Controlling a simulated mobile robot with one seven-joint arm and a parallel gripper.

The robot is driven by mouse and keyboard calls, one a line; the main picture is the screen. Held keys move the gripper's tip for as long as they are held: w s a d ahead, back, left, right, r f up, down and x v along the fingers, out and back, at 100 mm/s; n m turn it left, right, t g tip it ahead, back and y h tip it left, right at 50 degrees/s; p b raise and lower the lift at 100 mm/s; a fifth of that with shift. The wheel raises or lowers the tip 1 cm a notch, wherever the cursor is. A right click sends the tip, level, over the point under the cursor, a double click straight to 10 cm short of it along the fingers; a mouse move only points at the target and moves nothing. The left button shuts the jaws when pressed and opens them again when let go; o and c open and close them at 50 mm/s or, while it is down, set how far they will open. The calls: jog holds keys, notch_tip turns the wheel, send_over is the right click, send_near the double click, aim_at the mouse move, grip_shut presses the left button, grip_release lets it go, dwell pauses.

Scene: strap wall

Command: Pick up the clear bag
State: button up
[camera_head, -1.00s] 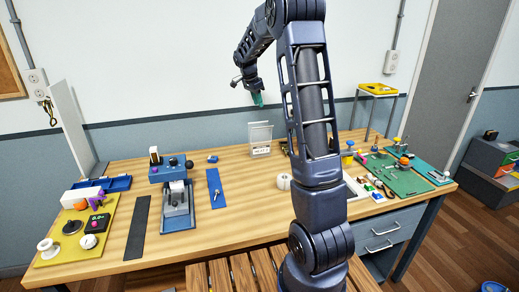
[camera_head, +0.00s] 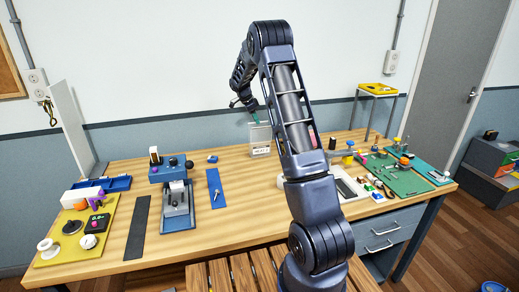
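A pale, see-through upright item (camera_head: 260,133) with a white label at its foot stands near the back of the workbench, left of my arm. It looks like the clear bag or a holder with it, but it is too small to tell which. My gripper (camera_head: 255,117) has teal fingertips and points down at the top edge of this item. I cannot tell whether the fingertips touch it or are in front of or behind it. The fingers are too small to show whether they are open or shut.
A blue press-like device (camera_head: 177,200), a blue strip (camera_head: 215,188) and a dark strip (camera_head: 137,229) lie on the left half of the workbench (camera_head: 240,215). A yellow board (camera_head: 72,252) holds several parts. A green mat (camera_head: 405,180) with small items lies right. My arm hides part of the middle.

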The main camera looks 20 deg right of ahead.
jog(key=x, duration=0.6)
jog(key=shift+w, duration=0.2)
grip_shut()
